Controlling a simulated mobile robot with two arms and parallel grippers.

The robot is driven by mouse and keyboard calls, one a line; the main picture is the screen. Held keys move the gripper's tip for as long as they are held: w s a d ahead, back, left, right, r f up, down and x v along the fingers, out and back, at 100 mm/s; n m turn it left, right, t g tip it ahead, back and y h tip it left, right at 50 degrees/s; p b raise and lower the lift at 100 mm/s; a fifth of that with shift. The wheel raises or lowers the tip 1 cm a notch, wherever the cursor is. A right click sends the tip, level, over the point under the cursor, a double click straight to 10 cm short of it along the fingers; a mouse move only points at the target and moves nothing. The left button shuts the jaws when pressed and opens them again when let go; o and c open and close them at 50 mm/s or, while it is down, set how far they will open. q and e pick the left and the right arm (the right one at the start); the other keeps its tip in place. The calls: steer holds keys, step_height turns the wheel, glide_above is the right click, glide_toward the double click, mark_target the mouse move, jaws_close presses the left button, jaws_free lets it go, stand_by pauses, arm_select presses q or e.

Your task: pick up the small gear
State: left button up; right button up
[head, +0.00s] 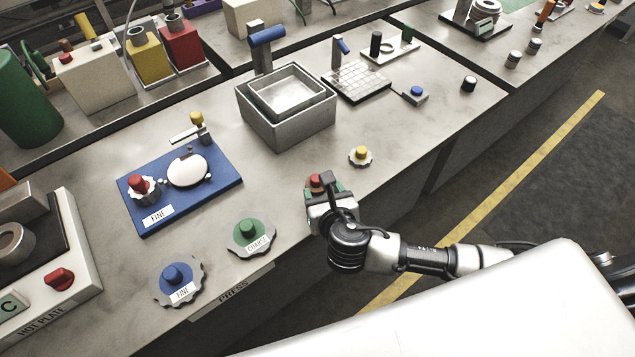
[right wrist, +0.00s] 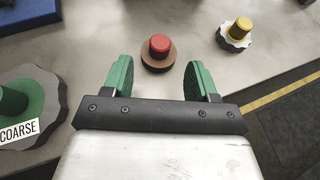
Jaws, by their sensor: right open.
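A small white toothed gear with a yellow knob (head: 360,156) lies on the grey bench near its front edge. It also shows at the upper right of the right wrist view (right wrist: 236,34), outside my fingers. My right gripper (head: 326,188) is open, with green finger pads (right wrist: 161,76). A brown round disc with a red knob (right wrist: 158,53) lies ahead of the gap between the fingers; I see no teeth on it. In the head view the gripper partly hides this disc, and its red knob (head: 316,181) shows. My left gripper is not in view.
Larger gears marked COARSE (head: 250,238) and FINE (head: 178,282) lie left of the gripper. A blue board (head: 218,189) carries a red-knobbed gear and a white disc. A grey bin (head: 300,128) stands behind. Bench around the yellow-knobbed gear is clear.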

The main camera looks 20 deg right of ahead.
mark_target(317, 180)
steer(key=shift+w+a+f, duration=0.1)
steer(key=shift+w, duration=0.45)
steer(key=x, duration=0.4)
steer(key=shift+w+f+p, duration=0.1)
steer(key=shift+w+p, duration=0.25)
steer(key=shift+p, duration=0.05)
steer(key=shift+s, duration=0.1)
steer(key=c, duration=0.7)
